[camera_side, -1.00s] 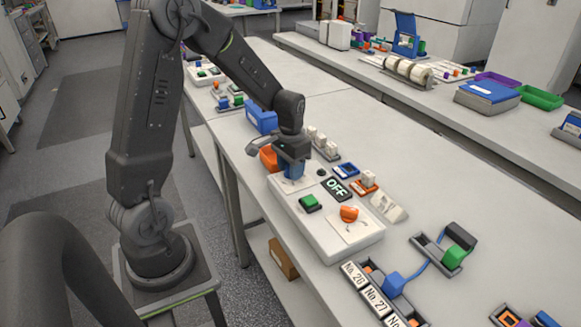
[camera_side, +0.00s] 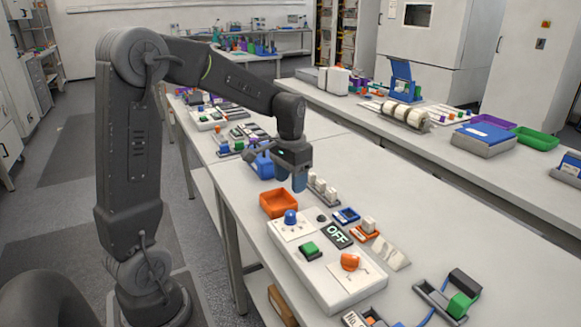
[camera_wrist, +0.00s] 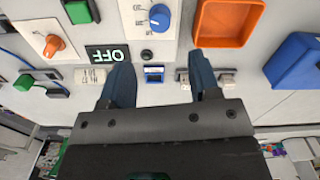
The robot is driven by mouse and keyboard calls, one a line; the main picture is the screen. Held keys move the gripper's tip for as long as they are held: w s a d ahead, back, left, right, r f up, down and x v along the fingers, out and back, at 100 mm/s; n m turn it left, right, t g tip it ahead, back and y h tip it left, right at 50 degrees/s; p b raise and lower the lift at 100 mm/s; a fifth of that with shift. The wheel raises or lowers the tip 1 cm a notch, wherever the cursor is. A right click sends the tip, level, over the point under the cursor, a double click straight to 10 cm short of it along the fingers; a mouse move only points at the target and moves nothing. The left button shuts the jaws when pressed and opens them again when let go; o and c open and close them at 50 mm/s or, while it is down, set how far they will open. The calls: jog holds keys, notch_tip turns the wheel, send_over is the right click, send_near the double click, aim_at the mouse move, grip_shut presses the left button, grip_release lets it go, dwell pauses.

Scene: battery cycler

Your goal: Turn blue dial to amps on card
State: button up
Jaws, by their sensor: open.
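The blue dial (camera_side: 291,218) stands on a white card at the far left end of the white cycler box (camera_side: 325,292). In the wrist view the blue dial (camera_wrist: 160,16) is at the top centre, with a pale mark on its face. The card (camera_wrist: 136,28) has small print around the dial, too small to read. My gripper (camera_side: 291,184) is open and empty, above and beyond the dial, not touching it. In the wrist view both fingers of my gripper (camera_wrist: 160,64) are spread, and the dial shows beyond their tips.
The box also carries an orange knob (camera_side: 350,262), a green button (camera_side: 309,250) and an OFF display (camera_side: 338,236). An orange tray (camera_side: 278,204) and a blue bin (camera_side: 262,166) stand close by. Small blocks in holders line the box's far side.

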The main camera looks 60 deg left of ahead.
jog(key=shift+r, duration=1.7)
jog(key=shift+d, duration=0.1)
jog(key=s+d+r+m+t, duration=0.1)
jog(key=s+d+t, duration=0.1)
jog(key=s+d, duration=0.5)
jog(key=s+d+r+m+t, duration=0.1)
jog(key=s+d+r+t, duration=0.1)
jog(key=s+d, duration=0.5)
jog(key=shift+s+d+r+t, duration=0.25)
jog(key=shift+s+d+t, duration=0.1)
jog(key=shift+d+t, duration=0.55)
